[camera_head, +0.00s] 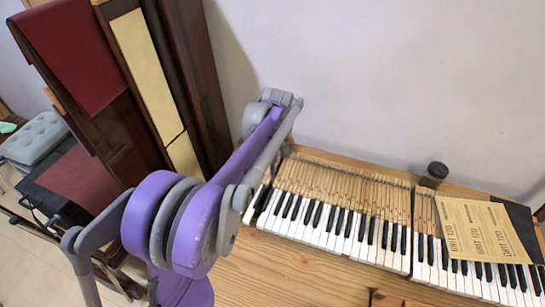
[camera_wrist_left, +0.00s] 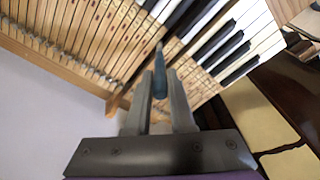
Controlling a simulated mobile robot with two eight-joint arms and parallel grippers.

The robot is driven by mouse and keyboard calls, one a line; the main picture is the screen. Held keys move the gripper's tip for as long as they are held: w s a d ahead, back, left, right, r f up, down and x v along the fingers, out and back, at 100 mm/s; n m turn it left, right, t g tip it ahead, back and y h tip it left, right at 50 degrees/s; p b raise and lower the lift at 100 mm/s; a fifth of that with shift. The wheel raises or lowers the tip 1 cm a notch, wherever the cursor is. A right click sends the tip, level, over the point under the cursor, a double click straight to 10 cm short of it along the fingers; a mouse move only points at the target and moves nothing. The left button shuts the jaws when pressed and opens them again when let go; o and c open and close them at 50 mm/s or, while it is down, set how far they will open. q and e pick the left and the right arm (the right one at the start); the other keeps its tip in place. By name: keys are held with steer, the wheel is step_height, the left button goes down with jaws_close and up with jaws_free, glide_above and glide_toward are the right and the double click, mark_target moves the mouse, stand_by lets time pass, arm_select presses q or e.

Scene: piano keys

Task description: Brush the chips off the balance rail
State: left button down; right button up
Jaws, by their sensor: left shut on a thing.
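My left gripper (camera_wrist_left: 160,95) is shut on a slim blue-handled tool (camera_wrist_left: 160,82), which looks like a brush. Its thin tip points at the piano keyboard, near the line where the bare wooden key levers (camera_wrist_left: 85,38) meet the black and white keys (camera_wrist_left: 215,40). I cannot tell whether the tip touches the keys. In the head view, my purple and grey left arm reaches over the left end of the keyboard and hides the gripper. The wooden key levers (camera_head: 345,192) lie behind the white keys (camera_head: 335,240). I cannot make out the chips or clearly identify the balance rail.
Brown sandpaper sheets (camera_head: 478,228) marked with grit numbers lie over the keyboard's right part. A black cylinder (camera_head: 434,173) stands behind the keys. A tall dark wooden case (camera_head: 190,70) stands at left, beside a grey cushioned seat (camera_head: 35,138). Bare wood lies before the keys.

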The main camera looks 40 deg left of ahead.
arm_select(q)
steer(key=shift+f+b, duration=0.3)
steer(key=shift+f, duration=0.2)
arm_select(e)
steer(key=shift+s+f, duration=0.1)
steer(key=shift+f, duration=0.25)
arm_select(q)
steer(key=shift+s, duration=0.15)
steer(key=shift+s+d+r, duration=0.1)
steer(key=shift+s+d, duration=0.05)
steer(key=shift+s, duration=0.1)
steer(key=shift+w, duration=0.45)
steer(key=shift+s, duration=0.4)
steer(key=shift+w, duration=0.1)
arm_select(e)
steer(key=shift+r, duration=0.15)
stand_by(0.3)
